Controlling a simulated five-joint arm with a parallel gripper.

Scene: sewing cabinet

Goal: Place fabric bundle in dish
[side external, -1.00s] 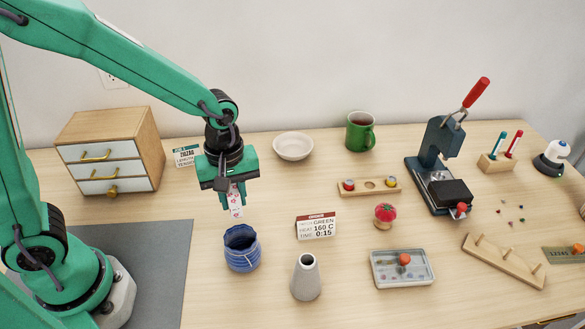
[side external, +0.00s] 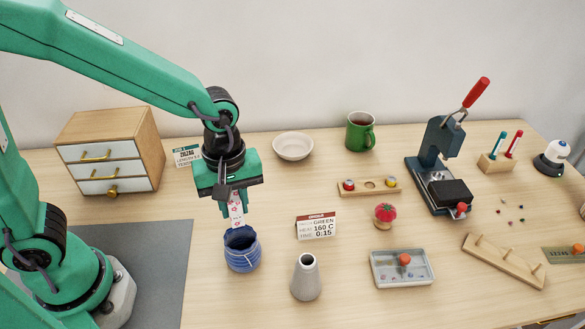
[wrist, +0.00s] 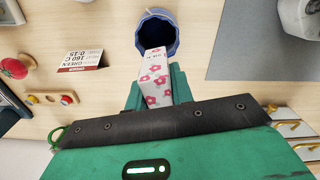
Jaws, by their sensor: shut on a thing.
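The fabric bundle (side external: 237,208) is a narrow white strip with pink flowers. My gripper (side external: 234,204) is shut on it and points down. The bundle also shows between my fingers in the wrist view (wrist: 154,75). Its lower end is right at the mouth of a blue jar (side external: 242,254); I cannot tell whether it is just above the rim or slightly inside. The jar's dark opening shows beyond the bundle in the wrist view (wrist: 157,32). A shallow off-white dish (side external: 293,147) stands empty behind and to the right of my gripper.
A grey vase (side external: 306,278) stands right of the jar, and a label card (side external: 316,226) behind it. A green mug (side external: 360,131) is right of the dish. A drawer cabinet (side external: 110,150) stands at the back left. The table between jar and dish looks clear.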

